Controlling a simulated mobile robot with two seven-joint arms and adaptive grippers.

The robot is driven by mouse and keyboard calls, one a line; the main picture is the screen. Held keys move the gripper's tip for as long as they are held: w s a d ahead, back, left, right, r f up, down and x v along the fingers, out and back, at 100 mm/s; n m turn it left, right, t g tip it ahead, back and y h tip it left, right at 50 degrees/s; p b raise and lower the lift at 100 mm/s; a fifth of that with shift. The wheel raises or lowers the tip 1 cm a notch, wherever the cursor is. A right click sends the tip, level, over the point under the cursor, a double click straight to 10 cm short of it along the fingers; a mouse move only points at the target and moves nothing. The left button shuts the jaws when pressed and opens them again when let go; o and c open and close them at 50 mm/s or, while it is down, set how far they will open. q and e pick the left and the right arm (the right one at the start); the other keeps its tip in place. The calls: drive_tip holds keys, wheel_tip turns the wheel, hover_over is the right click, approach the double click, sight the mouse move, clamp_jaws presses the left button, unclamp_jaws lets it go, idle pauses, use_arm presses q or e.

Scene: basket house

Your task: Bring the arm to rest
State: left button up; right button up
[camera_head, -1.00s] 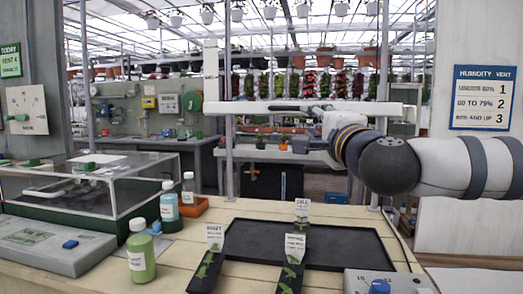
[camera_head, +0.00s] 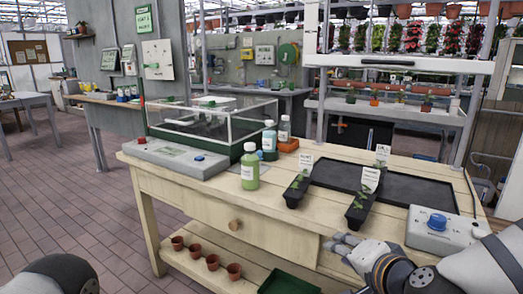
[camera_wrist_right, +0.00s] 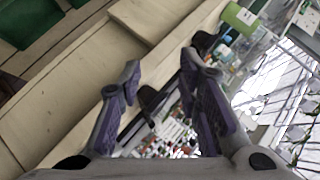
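My right arm (camera_head: 450,270) comes in from the lower right corner of the head view. It is low, in front of the wooden workbench (camera_head: 285,225). My right gripper (camera_head: 340,245) points left beside the bench's front edge; whether it touches the bench cannot be told. In the right wrist view its two purple-padded fingers (camera_wrist_right: 160,68) are spread apart with nothing held between them. A dark rounded link of mine (camera_head: 62,275) shows at the lower left of the head view. My left gripper is not visible.
The bench holds a black tray (camera_head: 400,185), labelled seedling strips (camera_head: 298,190), a green bottle (camera_head: 250,168), a clear-lidded case (camera_head: 215,115) and a blue-knobbed box (camera_head: 435,228). Small pots (camera_head: 212,262) stand on the lower shelf. The tiled floor (camera_head: 60,195) at left is clear.

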drive_tip(key=s+a+f+n+g+p, duration=0.1)
drive_tip(key=s+f+n+g, duration=0.5)
drive_tip(key=s+f, duration=1.25)
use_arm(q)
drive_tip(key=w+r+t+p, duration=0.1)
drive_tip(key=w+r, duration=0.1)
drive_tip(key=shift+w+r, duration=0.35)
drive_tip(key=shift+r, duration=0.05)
use_arm(e)
drive_tip(key=s+d+f+n+g, duration=0.1)
drive_tip(key=s+d+g, duration=0.1)
drive_tip(key=s, duration=0.7)
drive_tip(key=s+d+f+n+g+h, duration=0.1)
drive_tip(key=s+d+f+g, duration=0.1)
drive_tip(key=s, duration=0.6)
drive_tip(key=s+d+f+n+g+h, duration=0.1)
drive_tip(key=s+g, duration=0.3)
drive_tip(key=s, duration=0.5)
drive_tip(key=shift+s+d+f, duration=0.25)
drive_tip(key=shift+s+d, duration=0.1)
drive_tip(key=shift+d, duration=0.55)
